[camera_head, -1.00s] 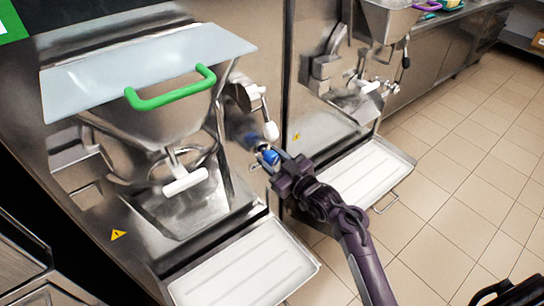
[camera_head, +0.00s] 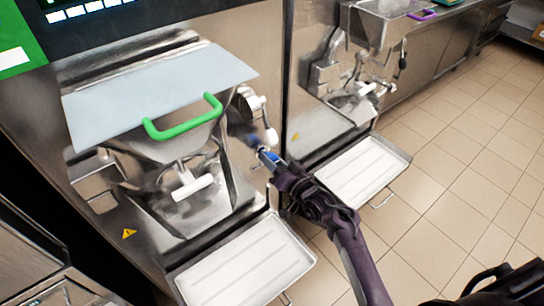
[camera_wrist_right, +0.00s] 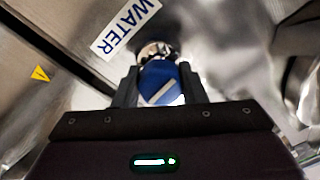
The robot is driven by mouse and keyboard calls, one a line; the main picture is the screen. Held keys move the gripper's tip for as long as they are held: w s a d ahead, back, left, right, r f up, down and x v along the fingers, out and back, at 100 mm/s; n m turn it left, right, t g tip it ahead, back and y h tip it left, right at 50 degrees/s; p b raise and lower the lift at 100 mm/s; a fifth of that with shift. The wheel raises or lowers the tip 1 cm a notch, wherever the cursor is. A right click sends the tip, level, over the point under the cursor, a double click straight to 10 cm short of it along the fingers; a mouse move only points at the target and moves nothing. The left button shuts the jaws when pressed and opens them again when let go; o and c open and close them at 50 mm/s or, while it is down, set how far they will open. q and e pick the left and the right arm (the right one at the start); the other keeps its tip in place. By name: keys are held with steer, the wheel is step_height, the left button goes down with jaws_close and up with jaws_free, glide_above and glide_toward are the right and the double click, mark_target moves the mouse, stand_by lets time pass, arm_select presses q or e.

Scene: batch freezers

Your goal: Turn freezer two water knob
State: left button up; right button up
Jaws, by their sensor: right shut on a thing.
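The blue water knob (camera_wrist_right: 162,84) has a white line on its face, slanting up to the right in the right wrist view. It sits on a metal collar on the steel front, beside a "WATER" label (camera_wrist_right: 126,27). My right gripper (camera_wrist_right: 160,88) has one finger on each side of the knob and is shut on it. In the head view the right gripper (camera_head: 268,156) reaches the front of the nearer freezer (camera_head: 145,245), right of its hopper. My left gripper is not in view.
A green handle (camera_head: 183,130) on the nearer freezer's lid and a white lever ball (camera_head: 271,136) are close to the gripper. White trays (camera_head: 245,265) stick out below. A second freezer (camera_head: 312,110) stands to the right. Tiled floor (camera_head: 470,170) is open at right.

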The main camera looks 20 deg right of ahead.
steer(key=shift+m, duration=0.7)
steer(key=shift+p, duration=0.35)
steer(key=o, duration=1)
steer(key=shift+s, duration=0.1)
steer(key=shift+s+d+f, duration=0.15)
steer(key=shift+s+d, duration=0.05)
steer(key=shift+s, duration=0.1)
steer(key=b+v, duration=0.1)
steer(key=v, duration=0.6)
